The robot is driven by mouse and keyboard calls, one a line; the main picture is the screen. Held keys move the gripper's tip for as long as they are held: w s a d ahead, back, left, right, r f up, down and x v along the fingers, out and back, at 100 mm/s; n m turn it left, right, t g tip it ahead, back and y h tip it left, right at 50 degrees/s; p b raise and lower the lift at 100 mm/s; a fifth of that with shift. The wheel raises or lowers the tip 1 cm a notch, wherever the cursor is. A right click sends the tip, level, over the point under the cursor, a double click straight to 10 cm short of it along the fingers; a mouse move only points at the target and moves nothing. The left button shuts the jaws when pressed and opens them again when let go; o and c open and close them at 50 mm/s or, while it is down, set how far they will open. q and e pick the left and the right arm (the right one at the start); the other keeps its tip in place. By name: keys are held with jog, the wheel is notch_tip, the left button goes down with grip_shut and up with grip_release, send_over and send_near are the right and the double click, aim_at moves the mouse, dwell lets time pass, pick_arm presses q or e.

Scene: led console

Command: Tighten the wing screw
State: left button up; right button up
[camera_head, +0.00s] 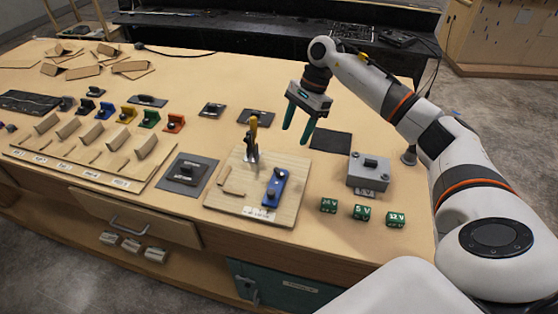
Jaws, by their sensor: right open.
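My right gripper (298,134) has two dark green fingers. It hangs open and empty above the table, behind and to the right of a light wooden board (235,203). On the board are a blue plate (276,188) with dark knob-like parts and an upright yellow-and-black handled tool (253,131). A grey box (367,178) with a dark raised piece (371,162) on top stands to the right of the board. I cannot tell for sure which of these small parts is the wing screw. My left gripper is out of view.
Green voltage-marked blocks (361,212) lie near the front right. A grey plate (182,182) and a slotted wooden rack (70,171) are to the left, with small coloured parts behind. Cardboard pieces lie at the far left. A black pad (331,141) lies behind the grey box.

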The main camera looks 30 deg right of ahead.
aim_at(279, 171)
jog(key=p+x, duration=0.3)
jog(key=x, duration=0.8)
jog(key=shift+s+a+r+p, duration=0.1)
jog(key=shift+a+r+p, duration=0.1)
jog(key=shift+p, duration=0.2)
jog(key=shift+a+f, duration=0.1)
jog(key=shift+f, duration=0.4)
jog(key=shift+c, duration=0.4)
jog(key=c, duration=0.9)
